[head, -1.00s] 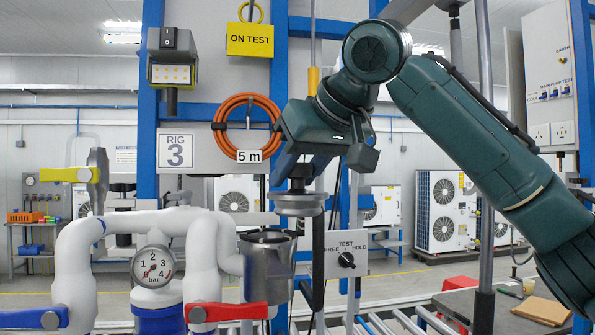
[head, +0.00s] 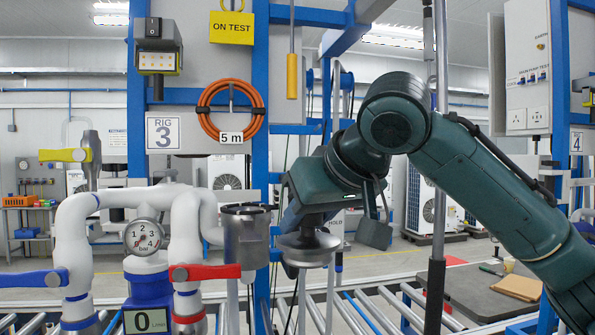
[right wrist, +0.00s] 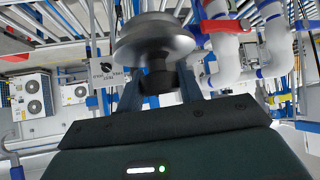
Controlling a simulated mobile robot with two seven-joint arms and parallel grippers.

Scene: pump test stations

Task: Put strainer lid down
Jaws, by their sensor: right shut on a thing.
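The strainer lid (head: 309,254), a round metal disc with a rounded grip on top, hangs level from my right gripper (head: 308,228). In the right wrist view the lid (right wrist: 152,38) fills the top middle, and my right gripper's two fingers (right wrist: 160,84) are shut on its dark grip. The metal strainer cup (head: 246,245) stands on the pipework to the left of the lid. The lid is beside the cup, apart from it and clear of its rim. My left gripper is not in view.
A grey worktop (head: 484,293) at the lower right holds a brown pad (head: 517,287) and has bare room. A roller track (head: 370,306) runs along the front. White pipes with a gauge (head: 144,237) and a red lever (head: 205,272) stand left. A grey post (head: 437,220) rises before the worktop.

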